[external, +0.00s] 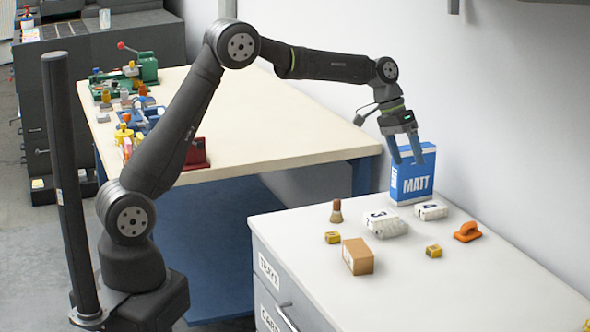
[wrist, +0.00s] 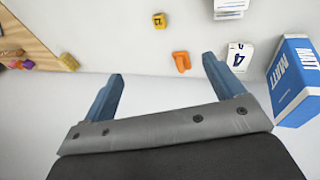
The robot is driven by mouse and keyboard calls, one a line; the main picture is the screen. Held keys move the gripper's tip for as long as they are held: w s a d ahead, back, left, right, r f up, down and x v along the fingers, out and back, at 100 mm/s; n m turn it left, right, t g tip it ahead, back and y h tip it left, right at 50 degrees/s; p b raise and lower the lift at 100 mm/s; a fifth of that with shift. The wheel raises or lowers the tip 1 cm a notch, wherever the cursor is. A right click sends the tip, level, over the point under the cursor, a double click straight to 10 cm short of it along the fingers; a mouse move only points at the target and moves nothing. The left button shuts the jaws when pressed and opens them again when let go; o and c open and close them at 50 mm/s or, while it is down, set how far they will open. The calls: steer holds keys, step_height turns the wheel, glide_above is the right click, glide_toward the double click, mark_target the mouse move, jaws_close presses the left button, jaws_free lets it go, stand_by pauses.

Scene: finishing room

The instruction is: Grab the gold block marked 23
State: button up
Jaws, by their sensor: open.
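Two small gold blocks lie on the white counter. One gold block (external: 433,251) is right of the middle, near the orange object, and it shows in the wrist view (wrist: 159,20) with dark marks too small to read. The other gold block (external: 332,238) is at the left, below the brush. I cannot tell which is marked 23. My gripper (external: 405,160) is open and empty, raised above the counter, overlapping the blue MATT box in the external view. In the wrist view its fingers (wrist: 162,68) point toward the counter, with the gold block beyond them.
The blue MATT box (external: 412,178) stands upright at the back. White packs marked 3 (external: 387,224) and 4 (external: 431,210), an orange object (external: 467,232), a brush (external: 336,211) and a cardboard box (external: 357,256) surround the blocks. The counter's front right is clear.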

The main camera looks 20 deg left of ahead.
steer(key=c, duration=0.6)
steer(key=shift+c, duration=0.2)
steer(key=s+d+f+t+y, duration=0.1)
steer(key=s+d+f+t, duration=0.35)
steer(key=s, duration=0.35)
glide_toward(436, 248)
steer(key=f, duration=0.1)
steer(key=d+f, duration=0.1)
steer(key=shift+d+f, duration=0.15)
steer(key=shift+f, duration=0.15)
steer(key=shift+w+x, duration=0.15)
steer(key=shift+x, duration=1.3)
steer(key=shift+w+x, duration=0.15)
steer(key=shift+x, duration=1.3)
